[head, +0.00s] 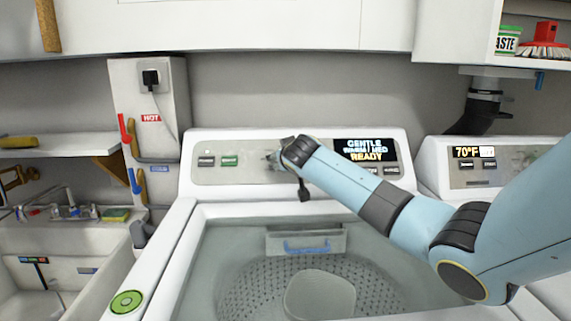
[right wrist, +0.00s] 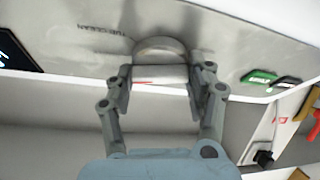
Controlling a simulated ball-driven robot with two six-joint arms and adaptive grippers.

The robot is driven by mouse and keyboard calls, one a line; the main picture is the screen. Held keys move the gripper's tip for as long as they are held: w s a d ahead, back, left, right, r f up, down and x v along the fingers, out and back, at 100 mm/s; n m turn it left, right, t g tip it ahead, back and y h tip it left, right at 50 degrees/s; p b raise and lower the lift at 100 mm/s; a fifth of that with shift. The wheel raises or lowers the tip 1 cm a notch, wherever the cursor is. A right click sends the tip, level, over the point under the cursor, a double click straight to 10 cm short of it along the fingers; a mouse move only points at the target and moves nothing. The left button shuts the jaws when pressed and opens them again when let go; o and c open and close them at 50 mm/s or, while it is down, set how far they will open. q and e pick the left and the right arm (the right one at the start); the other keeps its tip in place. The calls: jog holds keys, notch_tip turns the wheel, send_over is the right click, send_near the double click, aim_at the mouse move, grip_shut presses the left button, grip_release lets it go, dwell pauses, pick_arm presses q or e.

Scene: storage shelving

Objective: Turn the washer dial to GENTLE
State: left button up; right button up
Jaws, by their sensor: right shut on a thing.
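The washer's dial (right wrist: 160,72) is a silver-grey round knob with a thin red mark on its near face. It sits on the grey control panel of the white washer (head: 188,160). My right gripper (right wrist: 160,88) is shut on the dial, one finger on each side. In the head view my right gripper (head: 281,156) covers most of the dial. The washer's display (head: 365,152) shows GENTLE on its top line and READY at the bottom. My left gripper is out of view.
A green button (head: 230,160) and a dark button (head: 206,161) lie left of the dial. The washer's tub stands open below the panel. A second machine (head: 435,170) reading 70°F is at right. A sink (head: 60,255) is at left, a shelf overhead.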

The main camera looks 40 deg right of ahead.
jog(key=shift+f+m+b, duration=0.2)
jog(key=shift+m+b, duration=0.15)
jog(key=shift+m, duration=0.35)
jog(key=shift+h, duration=0.3)
jog(key=o, duration=1.2)
jog(key=shift+r, duration=0.1)
jog(key=shift+s, duration=0.1)
jog(key=v, duration=1.2)
jog(key=shift+a+r, duration=0.1)
jog(key=shift+r, duration=0.1)
